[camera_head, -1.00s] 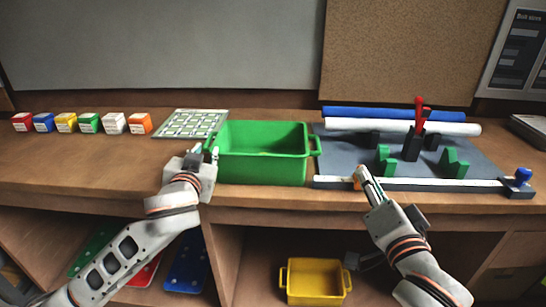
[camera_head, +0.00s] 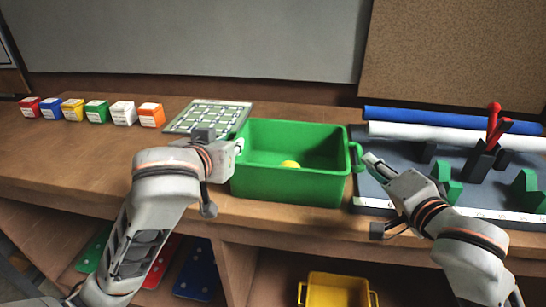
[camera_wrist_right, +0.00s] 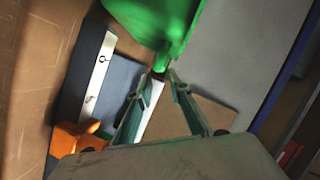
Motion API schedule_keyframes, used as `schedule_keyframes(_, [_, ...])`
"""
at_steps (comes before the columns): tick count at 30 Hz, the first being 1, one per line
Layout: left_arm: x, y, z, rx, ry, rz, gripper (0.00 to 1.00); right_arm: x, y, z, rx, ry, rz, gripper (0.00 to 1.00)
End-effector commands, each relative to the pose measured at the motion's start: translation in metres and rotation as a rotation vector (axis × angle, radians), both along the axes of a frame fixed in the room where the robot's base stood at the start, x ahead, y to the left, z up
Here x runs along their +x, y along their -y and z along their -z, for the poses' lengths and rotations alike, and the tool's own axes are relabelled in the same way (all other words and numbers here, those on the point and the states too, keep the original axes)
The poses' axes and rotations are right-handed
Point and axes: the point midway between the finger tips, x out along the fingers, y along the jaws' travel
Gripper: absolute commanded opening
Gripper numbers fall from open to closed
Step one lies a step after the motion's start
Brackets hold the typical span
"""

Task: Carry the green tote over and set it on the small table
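The green tote (camera_head: 290,188) stands upright on the wooden bench, with a small yellow object (camera_head: 290,164) inside. My left gripper (camera_head: 239,146) is at the tote's left end by the rim; its fingers are mostly hidden, so its grip is unclear. My right gripper (camera_head: 368,160) is at the right-end handle (camera_head: 356,156). In the right wrist view, the right gripper (camera_wrist_right: 160,85) has its fingers apart, with the green handle (camera_wrist_right: 161,60) just ahead between the fingertips. I cannot make out a small table in these views.
A grey mat (camera_head: 400,185) with green blocks (camera_head: 447,183) and a blue roll (camera_head: 440,116) lies right of the tote. A grid sheet (camera_head: 210,116) and several coloured boxes (camera_head: 97,111) are to the left. A yellow bin (camera_head: 338,291) sits on the shelf below.

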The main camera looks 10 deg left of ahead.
Motion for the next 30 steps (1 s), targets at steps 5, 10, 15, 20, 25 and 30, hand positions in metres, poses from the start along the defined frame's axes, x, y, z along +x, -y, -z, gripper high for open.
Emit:
schedule_keyframes(5, [-0.001, 0.003, -0.001, -0.001, -0.003, 0.007, 0.22, 0.000, 0.001, 0.001, 0.000, -0.006, 0.001, 0.19])
schedule_keyframes(10, [-0.001, 0.003, 0.000, 0.000, -0.003, 0.006, 0.22, 0.000, 0.001, 0.001, 0.000, -0.005, 0.000, 0.19])
schedule_keyframes(15, [0.009, 0.002, 0.003, 0.004, -0.002, 0.005, 0.22, 0.010, -0.002, 0.003, -0.001, -0.006, 0.000, 0.19])
schedule_keyframes(20, [0.030, 0.002, 0.012, 0.004, -0.002, 0.004, 0.22, 0.031, -0.008, 0.008, -0.003, -0.005, 0.001, 0.19])
schedule_keyframes(25, [0.053, 0.003, 0.022, 0.004, -0.003, 0.004, 0.22, 0.054, -0.016, 0.013, -0.003, -0.005, 0.001, 0.19])
schedule_keyframes(30, [0.067, 0.004, 0.028, 0.002, -0.002, 0.005, 0.22, 0.068, -0.021, 0.017, -0.001, -0.005, 0.001, 0.19])
